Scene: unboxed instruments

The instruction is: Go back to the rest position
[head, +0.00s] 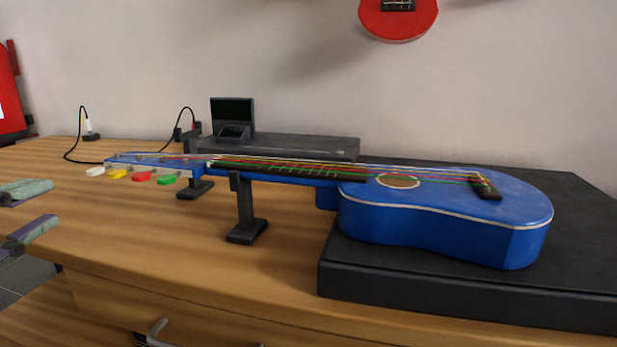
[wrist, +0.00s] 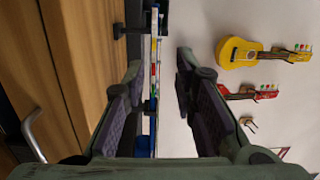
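My gripper (head: 50,204) is at the left edge of the head view, left of the ukulele's headstock and apart from it. Its two fingers are spread with nothing between them; the wrist view also shows them wide apart (wrist: 160,72). The blue ukulele (head: 440,215) lies strings up, its body on a black platform (head: 450,293) and its neck over a black stand (head: 246,205). White, yellow, red and green tuning pegs (head: 140,176) line the near side of its headstock. In the wrist view, part of the ukulele (wrist: 154,60) shows edge-on beyond the gap between the fingers.
The wooden bench (head: 190,255) has a front drawer handle (head: 158,332). A small dark-screened device (head: 232,115) and black cables (head: 84,135) are at the back. A red instrument (head: 398,22) and a yellow one (wrist: 240,53) hang on the wall. Bare bench lies before the headstock.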

